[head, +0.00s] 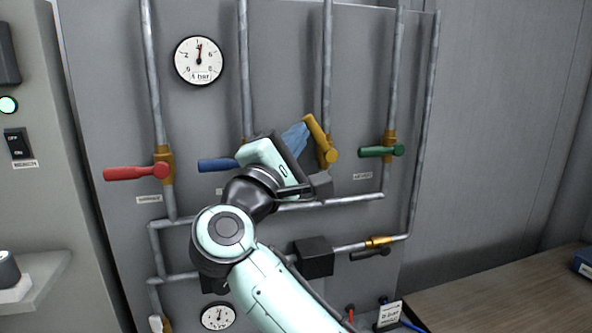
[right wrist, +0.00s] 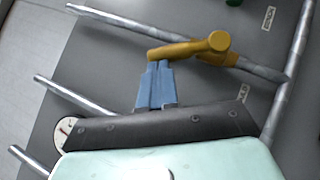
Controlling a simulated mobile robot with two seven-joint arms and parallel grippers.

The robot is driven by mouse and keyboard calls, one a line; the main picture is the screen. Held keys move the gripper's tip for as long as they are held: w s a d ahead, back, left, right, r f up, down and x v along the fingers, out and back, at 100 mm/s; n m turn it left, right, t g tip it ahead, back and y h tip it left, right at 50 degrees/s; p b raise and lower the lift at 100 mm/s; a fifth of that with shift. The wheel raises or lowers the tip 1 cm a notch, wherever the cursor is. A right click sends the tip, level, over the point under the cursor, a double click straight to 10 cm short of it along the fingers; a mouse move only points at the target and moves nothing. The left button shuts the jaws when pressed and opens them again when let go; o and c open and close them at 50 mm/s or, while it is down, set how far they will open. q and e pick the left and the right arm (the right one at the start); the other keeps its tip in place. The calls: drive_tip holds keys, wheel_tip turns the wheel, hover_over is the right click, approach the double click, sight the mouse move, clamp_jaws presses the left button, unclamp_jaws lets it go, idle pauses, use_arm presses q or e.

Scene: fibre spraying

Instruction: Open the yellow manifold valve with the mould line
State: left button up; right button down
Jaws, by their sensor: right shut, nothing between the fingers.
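The yellow valve handle (head: 317,136) is on a vertical pipe of the manifold. It points steeply up and a little left from its pivot, close to the pipe's line. It also shows in the right wrist view (right wrist: 186,50). My right gripper (head: 300,132) is shut and empty, just left of the handle. In the right wrist view, the closed blue fingertips (right wrist: 157,66) are at the handle's free end; I cannot tell whether they touch it. The label below the yellow valve is hidden in the head view by my gripper. My left gripper is not in view.
Red (head: 137,173), blue (head: 217,165) and green (head: 377,152) valve handles lie across neighbouring pipes. A black handle (head: 370,254) is lower right. A round gauge (head: 199,61) is above. A wooden table (head: 500,296) stands at the right.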

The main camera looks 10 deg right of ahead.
sight(311, 118)
drive_tip(key=d+r+m+g+p, duration=0.1)
drive_tip(key=m+p, duration=0.1)
drive_tip(key=d+r+m+g+y+p, duration=0.1)
drive_tip(key=r+m+g+p, duration=0.1)
drive_tip(key=p, duration=0.1)
drive_tip(key=shift+w+d+m+p, duration=0.1)
drive_tip(key=shift+d+m+p, duration=0.2)
drive_tip(key=shift+p, duration=0.1)
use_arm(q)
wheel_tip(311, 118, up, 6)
use_arm(e)
drive_tip(key=shift+d+r+g, duration=0.1)
drive_tip(key=shift+d+g, duration=0.2)
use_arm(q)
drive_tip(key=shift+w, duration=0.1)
use_arm(e)
drive_tip(key=shift+d, duration=0.1)
